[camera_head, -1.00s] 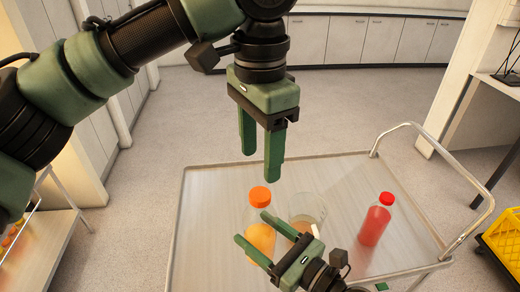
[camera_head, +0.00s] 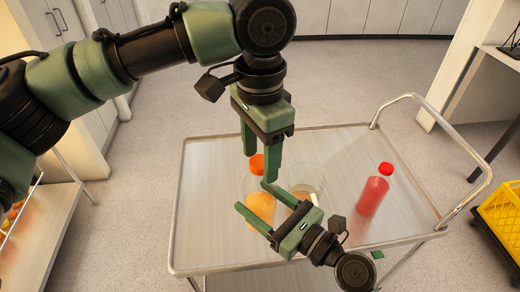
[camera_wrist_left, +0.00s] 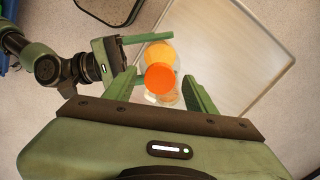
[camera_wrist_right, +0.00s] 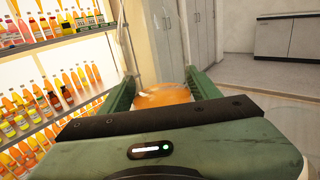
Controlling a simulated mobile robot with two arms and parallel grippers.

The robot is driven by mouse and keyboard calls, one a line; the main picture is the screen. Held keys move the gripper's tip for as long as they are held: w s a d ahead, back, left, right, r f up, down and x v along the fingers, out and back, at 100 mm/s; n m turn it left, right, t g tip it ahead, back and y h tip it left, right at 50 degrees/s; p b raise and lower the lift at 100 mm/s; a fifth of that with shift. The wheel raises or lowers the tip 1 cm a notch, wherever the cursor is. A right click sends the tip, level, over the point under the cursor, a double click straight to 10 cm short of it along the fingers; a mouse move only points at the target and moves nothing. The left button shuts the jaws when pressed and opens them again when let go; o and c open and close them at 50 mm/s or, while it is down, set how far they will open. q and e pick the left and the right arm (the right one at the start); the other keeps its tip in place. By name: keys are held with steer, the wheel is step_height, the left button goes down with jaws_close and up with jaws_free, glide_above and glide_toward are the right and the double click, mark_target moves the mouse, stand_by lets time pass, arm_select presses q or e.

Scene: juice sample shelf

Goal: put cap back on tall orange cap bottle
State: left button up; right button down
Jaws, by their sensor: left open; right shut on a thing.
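The tall bottle (camera_head: 262,207) of orange juice stands upright on the cart at its left-middle. Its orange cap (camera_head: 257,163) sits at the bottle's top; whether it is seated on the neck I cannot tell. In the left wrist view the cap (camera_wrist_left: 160,77) shows between the fingers, seen from above. My left gripper (camera_head: 261,166) points down, open, its fingertips around or just above the cap. My right gripper (camera_head: 252,195) comes from the front right and is shut on the bottle's body, which also shows in the right wrist view (camera_wrist_right: 165,97).
A clear glass beaker (camera_head: 312,181) stands just right of the bottle, behind my right gripper. A red bottle (camera_head: 373,196) stands farther right. The cart has a raised metal rim (camera_head: 177,220). A yellow crate (camera_head: 503,216) is at the right; a bottle shelf (camera_wrist_right: 50,105) is at the left.

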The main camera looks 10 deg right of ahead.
arm_select(q)
jaws_close()
steer(key=shift+o, duration=0.5)
jaws_free()
step_height(320, 180, up, 12)
steer(key=shift+w, duration=0.1)
stand_by(0.7)
